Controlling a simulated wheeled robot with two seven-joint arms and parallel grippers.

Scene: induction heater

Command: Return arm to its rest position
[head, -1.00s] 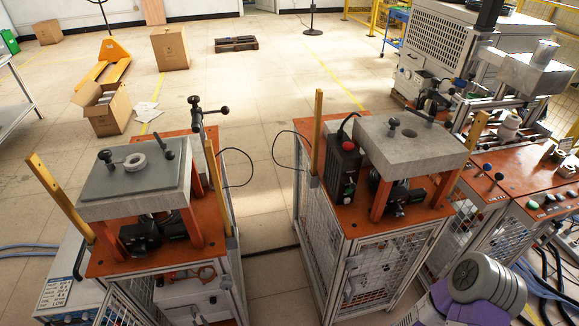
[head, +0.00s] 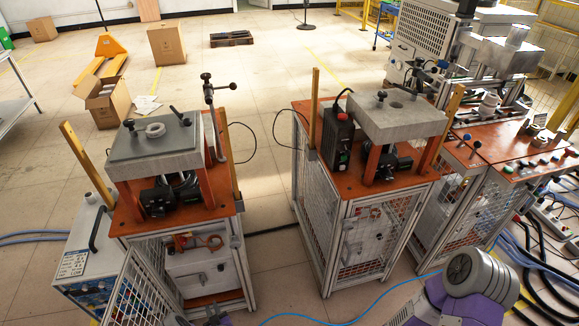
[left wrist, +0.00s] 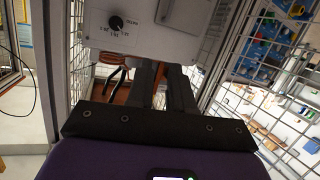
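My left gripper (head: 214,315) shows only as a small dark tip at the bottom edge of the head view, in front of the left workstation (head: 228,205). In the left wrist view its two dark fingers (left wrist: 160,88) lie close together, with nothing seen held between them. My purple and grey arm part (head: 478,275) shows at the lower right of the head view. My right gripper is not in view.
The left workstation carries a grey plate (head: 118,153) with a ring. A second workstation (head: 348,206) stands in the middle, with a control bench (head: 470,139) beyond it at right. Open floor (head: 268,268) lies between the two workstations, crossed by a blue cable (head: 375,309).

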